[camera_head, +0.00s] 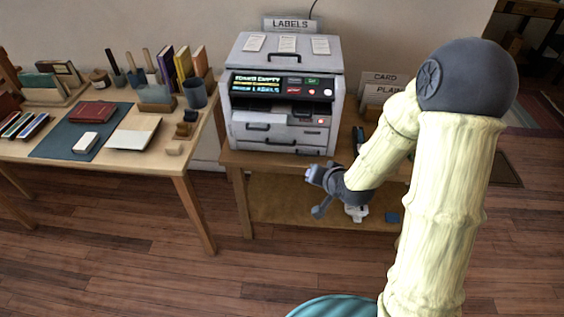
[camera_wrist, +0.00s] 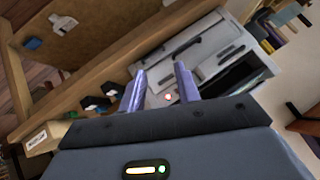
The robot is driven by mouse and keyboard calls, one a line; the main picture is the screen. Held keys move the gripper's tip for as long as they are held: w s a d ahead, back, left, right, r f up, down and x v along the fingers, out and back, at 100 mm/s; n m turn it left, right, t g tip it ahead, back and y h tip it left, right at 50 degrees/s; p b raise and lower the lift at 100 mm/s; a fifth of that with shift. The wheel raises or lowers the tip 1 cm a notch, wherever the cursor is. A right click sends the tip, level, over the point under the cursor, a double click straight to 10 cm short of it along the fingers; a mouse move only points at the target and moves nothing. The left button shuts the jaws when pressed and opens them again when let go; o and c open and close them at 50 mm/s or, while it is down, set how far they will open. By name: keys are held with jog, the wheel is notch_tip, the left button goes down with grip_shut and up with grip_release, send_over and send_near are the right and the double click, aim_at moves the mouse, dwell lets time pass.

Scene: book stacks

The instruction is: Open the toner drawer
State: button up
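The label printer (camera_head: 282,95) is a grey box machine standing on a small wooden table. Its display shows "TONER EMPTY" in part. Drawer fronts with dark handles (camera_head: 257,127) sit low on its front, and all look closed; I cannot tell which is the toner drawer. A small red light (camera_head: 321,122) glows at the right of the front. My gripper (camera_head: 314,178) is in front of and below the printer, apart from it. In the wrist view its two purple fingers (camera_wrist: 160,88) stand apart with nothing between them, and the printer front (camera_wrist: 200,50) lies beyond, tilted.
The printer's wooden table (camera_head: 232,158) has a lower shelf (camera_head: 285,205) with a white item and a blue item. Card signs (camera_head: 383,90) stand right of the printer. A desk (camera_head: 180,160) with books and tools stands at the left. The floor in front is clear.

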jog(key=w+a+f+m+t+y+b, duration=0.1)
jog(key=w+a+f+m+t+b, duration=0.1)
jog(key=f+m+t+b, duration=0.2)
jog(key=w+a+f+m+t+y+b, duration=0.2)
jog(key=f+m+t+b, duration=0.3)
jog(key=f+b, duration=0.5)
jog(key=shift+w+a+m+t+y+b, duration=0.3)
jog(key=shift+w+a+m+b, duration=0.4)
jog(key=shift+m, duration=0.2)
jog(key=b+x, duration=0.1)
jog(key=x, duration=1.6)
jog(key=shift+w+b, duration=0.25)
jog(key=shift+b, duration=0.1)
jog(key=shift+d+r, duration=0.1)
jog(key=shift+c, duration=0.2)
grip_shut()
